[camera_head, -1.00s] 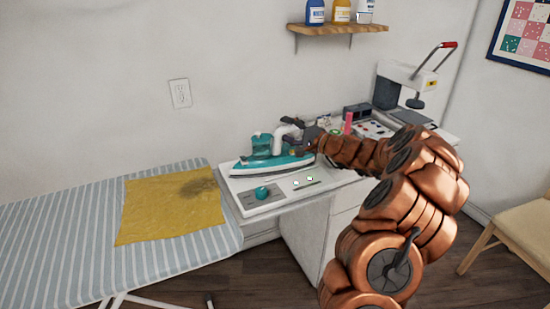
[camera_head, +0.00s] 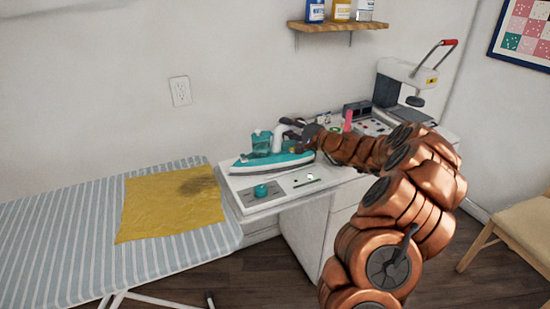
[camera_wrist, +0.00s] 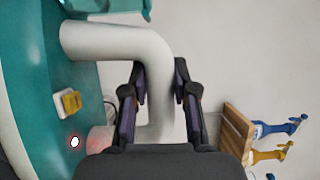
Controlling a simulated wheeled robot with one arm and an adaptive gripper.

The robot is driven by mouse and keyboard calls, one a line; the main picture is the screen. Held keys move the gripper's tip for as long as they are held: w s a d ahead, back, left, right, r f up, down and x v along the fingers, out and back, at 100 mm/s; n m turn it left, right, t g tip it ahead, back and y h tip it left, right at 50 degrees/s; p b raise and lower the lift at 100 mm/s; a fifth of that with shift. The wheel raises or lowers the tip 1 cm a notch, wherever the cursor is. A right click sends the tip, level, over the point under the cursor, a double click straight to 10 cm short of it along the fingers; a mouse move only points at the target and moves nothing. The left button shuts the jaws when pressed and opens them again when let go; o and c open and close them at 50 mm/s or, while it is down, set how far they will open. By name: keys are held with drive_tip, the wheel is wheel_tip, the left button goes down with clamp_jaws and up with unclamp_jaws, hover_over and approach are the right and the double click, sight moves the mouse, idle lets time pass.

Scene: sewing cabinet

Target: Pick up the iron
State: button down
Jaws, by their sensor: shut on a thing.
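The teal and white iron (camera_head: 272,162) sits at the left end of the white cabinet top in the head view, its pointed end to the left. In the wrist view its teal body (camera_wrist: 30,70) fills the left side, and its white handle (camera_wrist: 120,42) curves between my fingers. My gripper (camera_wrist: 158,100) is shut on the handle, one dark finger on each side of it. In the head view my gripper (camera_head: 297,128) is at the iron's right end, partly hidden by my copper arm. I cannot tell whether the iron's base touches the cabinet top.
A striped ironing board (camera_head: 70,225) with a scorched yellow cloth (camera_head: 165,215) stands at the left. A teal knob (camera_head: 261,191) is in front of the iron. A white press (camera_head: 405,85) stands at the back right. A wooden shelf (camera_head: 340,28) with bottles hangs above.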

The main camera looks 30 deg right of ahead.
drive_tip(key=shift+r, duration=0.25)
idle(0.5)
